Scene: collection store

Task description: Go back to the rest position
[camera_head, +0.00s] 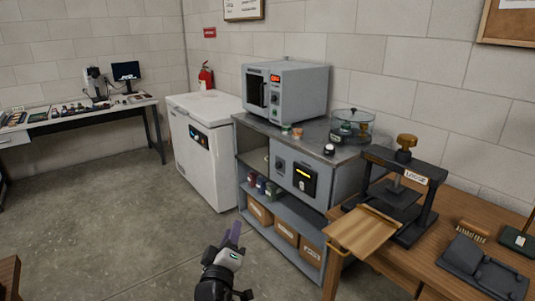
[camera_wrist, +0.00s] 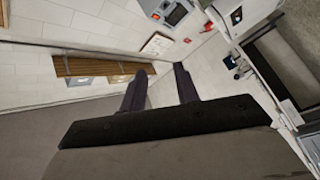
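My gripper (camera_head: 232,234) is in the lower middle of the head view, raised in front of the grey cabinet, with its dark fingers pointing away from me. In the wrist view both fingers of my gripper (camera_wrist: 160,72) show with a clear gap between them. Nothing is between the fingers, and they touch nothing that I can see.
A grey cabinet (camera_head: 262,212) carries an oven (camera_head: 285,92) and a glass-lidded vessel (camera_head: 352,127). A white chest freezer (camera_head: 205,150) stands beside it. A wooden bench (camera_head: 440,277) with a press (camera_head: 403,190) is at right. Open floor (camera_head: 110,225) lies left of my gripper.

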